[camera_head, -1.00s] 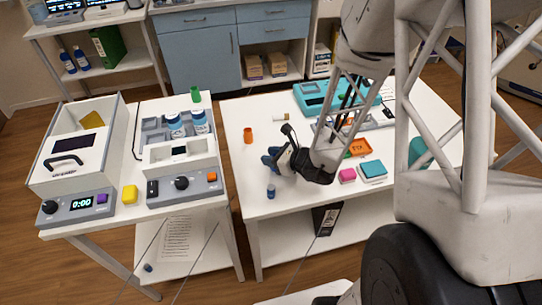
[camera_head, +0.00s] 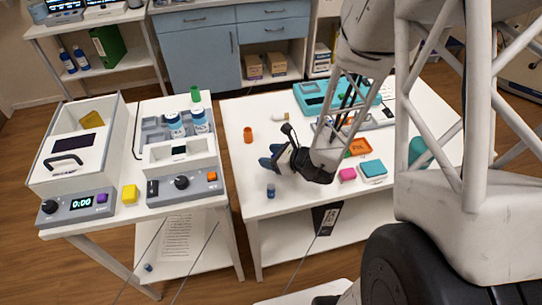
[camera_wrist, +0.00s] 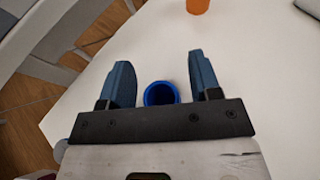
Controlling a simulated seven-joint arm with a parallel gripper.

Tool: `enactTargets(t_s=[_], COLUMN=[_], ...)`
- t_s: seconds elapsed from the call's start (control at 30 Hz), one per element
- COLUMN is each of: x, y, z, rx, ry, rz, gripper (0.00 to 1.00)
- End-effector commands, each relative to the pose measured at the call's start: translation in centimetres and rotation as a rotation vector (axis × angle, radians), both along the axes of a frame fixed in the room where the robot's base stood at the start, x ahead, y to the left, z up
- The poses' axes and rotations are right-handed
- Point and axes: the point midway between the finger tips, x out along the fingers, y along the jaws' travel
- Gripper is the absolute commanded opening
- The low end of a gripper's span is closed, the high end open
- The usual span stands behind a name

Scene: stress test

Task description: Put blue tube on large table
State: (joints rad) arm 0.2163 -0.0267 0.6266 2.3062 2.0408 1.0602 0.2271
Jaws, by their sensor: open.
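A small blue tube (camera_head: 270,191) stands upright near the left front part of the white table (camera_head: 290,205) on the right. In the wrist view the blue tube (camera_wrist: 161,94) shows its open round top between my two blue fingers. My gripper (camera_head: 269,158) is open and empty, above the tabletop; the wrist view also shows its spread fingers (camera_wrist: 160,62). The fingers do not visibly touch the tube. Another small blue piece (camera_head: 148,267) lies on the lower shelf of the left table.
An orange tube (camera_head: 248,135) stands left of my gripper. A pink block (camera_head: 347,174), a teal box (camera_head: 373,171) and an orange tray (camera_head: 361,146) lie to its right.

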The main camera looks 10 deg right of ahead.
Motion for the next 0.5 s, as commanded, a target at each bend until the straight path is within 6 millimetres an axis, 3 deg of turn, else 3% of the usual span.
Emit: enactTargets(t_s=[0.5], x=[-2.3], y=[-2.4], z=[1.4], rx=[0.000], ry=[-0.002], rz=[-0.003], gripper=[0.57])
